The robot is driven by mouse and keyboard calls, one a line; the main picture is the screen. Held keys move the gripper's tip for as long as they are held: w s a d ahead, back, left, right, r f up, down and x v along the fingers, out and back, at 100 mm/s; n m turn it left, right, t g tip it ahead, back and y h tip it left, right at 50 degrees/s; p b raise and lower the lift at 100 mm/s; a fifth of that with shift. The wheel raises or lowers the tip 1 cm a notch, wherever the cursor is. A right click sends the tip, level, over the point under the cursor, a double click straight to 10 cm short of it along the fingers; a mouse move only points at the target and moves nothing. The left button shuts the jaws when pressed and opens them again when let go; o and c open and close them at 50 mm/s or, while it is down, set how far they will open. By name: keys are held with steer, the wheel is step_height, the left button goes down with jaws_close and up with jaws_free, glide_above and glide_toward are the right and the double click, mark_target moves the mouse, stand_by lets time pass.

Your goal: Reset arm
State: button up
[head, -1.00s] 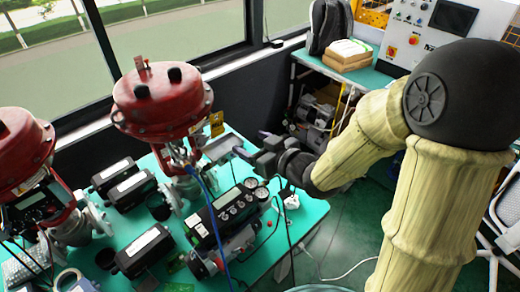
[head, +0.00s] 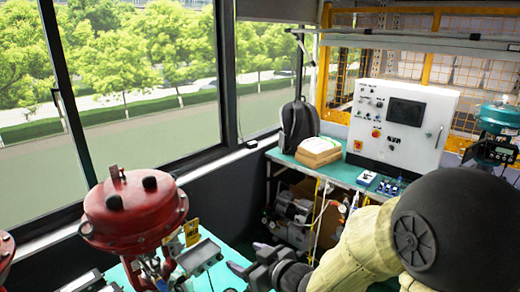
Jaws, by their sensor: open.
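My arm (head: 375,240) comes in from the lower right, wrapped in a pale yellow cover with a large black joint. My gripper (head: 243,268) is at the lower middle, over the right side of the green workbench, with its fingers apart and nothing seen between them. A red valve actuator (head: 133,210) stands on the bench to the left of my gripper. A grey boxed device (head: 198,257) on the valve is just left of the fingers. The lower part of the bench is cut off by the frame.
A second green table (head: 285,157) at the back holds a black backpack (head: 298,122), brown packages (head: 318,148) and a white control cabinet (head: 401,125). A teal actuator (head: 498,118) is at the far right. Windows (head: 120,90) line the left. Open air lies above my gripper.

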steer(key=d+f+m+h, duration=0.3)
steer(key=d+f+h, duration=0.15)
steer(key=d, duration=0.45)
steer(key=s+d+f+m+g+h, duration=0.3)
steer(key=s+d+m+g+h, duration=0.2)
steer(key=s+d+g, duration=0.2)
steer(key=s+d, duration=0.2)
steer(key=s, duration=0.2)
steer(key=shift+s+d+f+m+g, duration=0.2)
steer(key=shift+d+f+m+g, duration=0.15)
steer(key=shift+d+m+g, duration=0.05)
stand_by(1.0)
